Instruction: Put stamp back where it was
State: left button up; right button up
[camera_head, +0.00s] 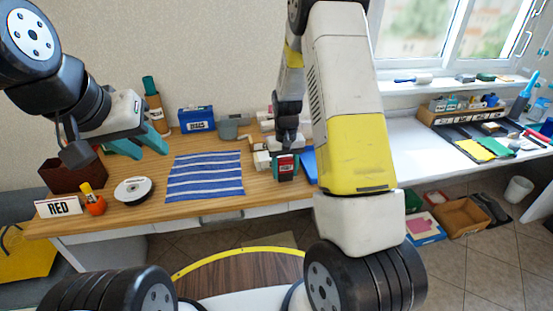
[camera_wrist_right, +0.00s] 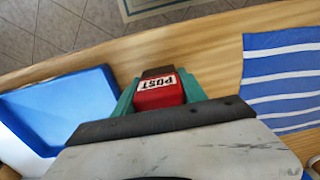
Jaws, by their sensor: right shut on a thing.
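The stamp (camera_wrist_right: 158,92) is a red block with a white "POST" label and a dark end. In the right wrist view it sits between the teal fingers of my right gripper (camera_wrist_right: 160,100), which is shut on it. In the head view my right gripper (camera_head: 285,170) holds the red stamp (camera_head: 286,164) over the wooden desk, just right of the striped cloth. I cannot tell whether the stamp touches the desk. My left gripper (camera_head: 138,147) is open and empty, above the desk at the left.
A blue tray (camera_wrist_right: 75,107) lies beside the stamp and shows partly in the head view (camera_head: 309,160). A blue-and-white striped cloth (camera_head: 205,177), a white disc (camera_head: 133,190), a RED sign (camera_head: 58,207) and an orange pot (camera_head: 95,206) are on the desk.

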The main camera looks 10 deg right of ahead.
jog(key=shift+f, duration=0.5)
jog(key=shift+f, duration=0.15)
jog(key=o, duration=1.1)
jog(key=shift+c, duration=0.2)
